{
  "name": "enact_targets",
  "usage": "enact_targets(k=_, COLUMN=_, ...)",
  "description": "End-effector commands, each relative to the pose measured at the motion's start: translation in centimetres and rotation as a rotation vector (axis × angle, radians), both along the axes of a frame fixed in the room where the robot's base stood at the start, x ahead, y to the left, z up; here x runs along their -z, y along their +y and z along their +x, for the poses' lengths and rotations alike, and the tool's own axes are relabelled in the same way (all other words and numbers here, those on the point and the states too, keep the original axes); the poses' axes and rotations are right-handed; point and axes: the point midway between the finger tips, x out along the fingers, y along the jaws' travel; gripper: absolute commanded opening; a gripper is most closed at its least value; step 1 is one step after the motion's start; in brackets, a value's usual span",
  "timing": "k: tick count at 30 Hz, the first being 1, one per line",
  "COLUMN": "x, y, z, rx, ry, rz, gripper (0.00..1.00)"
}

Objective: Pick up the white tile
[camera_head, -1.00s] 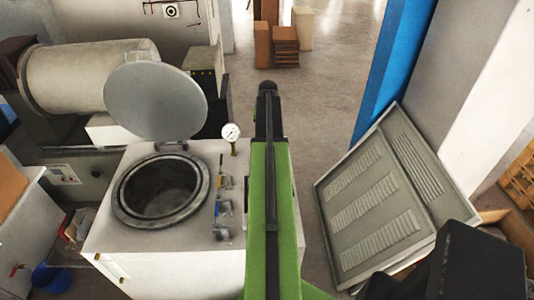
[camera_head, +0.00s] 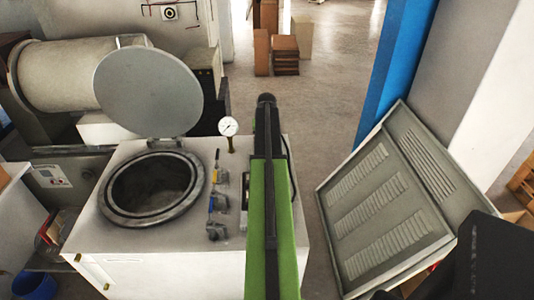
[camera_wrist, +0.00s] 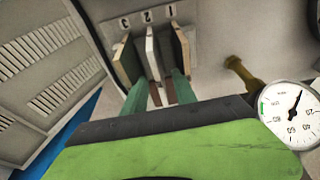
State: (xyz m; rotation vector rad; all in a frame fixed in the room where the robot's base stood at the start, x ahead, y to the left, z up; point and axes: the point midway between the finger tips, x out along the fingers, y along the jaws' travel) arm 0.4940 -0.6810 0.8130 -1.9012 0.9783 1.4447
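The white tile (camera_wrist: 152,52) shows in the wrist view as a thin upright slab, the middle one of three in a row. My gripper (camera_wrist: 160,88) is open, with one greenish finger on each side of the white tile's line. The fingertips are close to the tile's near end; I cannot tell whether they touch it. In the head view my green arm reaches forward and the tiles are not visible.
A numbered plate (camera_wrist: 147,18) lies behind the tiles. A pressure gauge (camera_wrist: 291,113) is close on the right; it also shows in the head view (camera_head: 228,126) beside the open round chamber (camera_head: 152,188). A grey slatted panel (camera_head: 385,205) leans at the right, near a blue column (camera_head: 395,65).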

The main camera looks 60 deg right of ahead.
Motion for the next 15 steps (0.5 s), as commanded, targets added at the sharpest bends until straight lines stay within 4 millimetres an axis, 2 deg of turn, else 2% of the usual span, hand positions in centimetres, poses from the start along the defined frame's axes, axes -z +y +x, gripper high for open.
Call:
enact_targets(k=1, x=1.7, y=-0.2, z=0.2, rx=0.000, ry=0.000, rz=0.000, gripper=0.34)
enact_targets(k=6, x=4.1, y=-0.8, z=0.6, rx=0.000, ry=0.000, rz=0.000, gripper=0.34)
enact_targets(k=15, x=3.8, y=-0.8, z=0.6, rx=-0.001, ry=0.000, rz=0.000, gripper=0.34)
